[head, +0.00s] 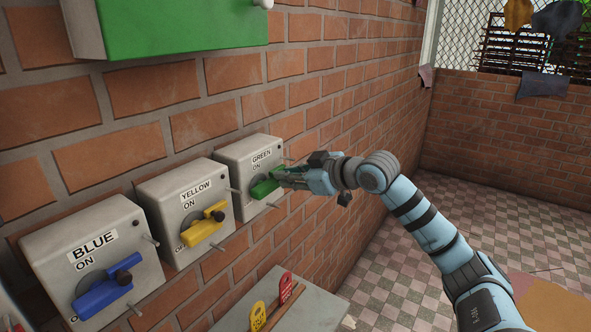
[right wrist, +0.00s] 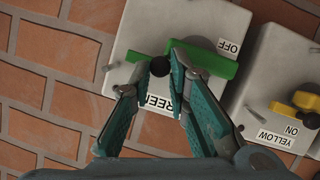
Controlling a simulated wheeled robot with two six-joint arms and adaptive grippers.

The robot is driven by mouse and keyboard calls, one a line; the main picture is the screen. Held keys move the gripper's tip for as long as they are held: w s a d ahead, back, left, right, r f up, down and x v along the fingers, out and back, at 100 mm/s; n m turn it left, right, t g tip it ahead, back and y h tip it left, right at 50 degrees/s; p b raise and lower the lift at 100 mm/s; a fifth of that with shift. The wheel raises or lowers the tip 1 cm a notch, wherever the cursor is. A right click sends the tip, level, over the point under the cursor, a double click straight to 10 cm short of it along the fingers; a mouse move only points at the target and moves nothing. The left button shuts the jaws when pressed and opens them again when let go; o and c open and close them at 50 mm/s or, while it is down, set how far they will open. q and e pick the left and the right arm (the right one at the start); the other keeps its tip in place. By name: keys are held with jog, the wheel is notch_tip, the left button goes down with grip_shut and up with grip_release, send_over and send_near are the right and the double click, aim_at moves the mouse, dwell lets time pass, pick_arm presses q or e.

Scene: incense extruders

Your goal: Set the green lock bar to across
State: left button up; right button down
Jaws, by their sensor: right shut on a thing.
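The green lock bar (head: 262,189) is on the front of a grey box labelled GREEN (head: 243,158) on the brick wall. My right gripper (head: 281,175) reaches it from the right and partly covers it. In the right wrist view the green bar (right wrist: 212,65) lies slanted across the dial, with its black knob (right wrist: 159,66) between my fingertips. The gripper is shut on the bar at its knob end. The OFF label shows in the wrist view and the ON label in the head view. My left gripper is not in view.
The yellow lock bar (head: 203,228) and the blue lock bar (head: 103,292) are on boxes to the left. Small metal pegs stick out of the boxes. A grey ledge (head: 320,305) with yellow and red tags is below. Tiled floor lies open at right.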

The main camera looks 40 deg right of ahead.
jog(key=shift+s+a, duration=0.2)
jog(key=shift+a, duration=0.35)
jog(key=shift+f, duration=0.15)
jog(key=c, duration=1.8)
grip_release()
jog(key=shift+c, duration=0.2)
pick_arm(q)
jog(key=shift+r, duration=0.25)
pick_arm(e)
jog(key=shift+o, duration=0.2)
jog(key=shift+a, duration=0.15)
notch_tip(320, 180, up, 10)
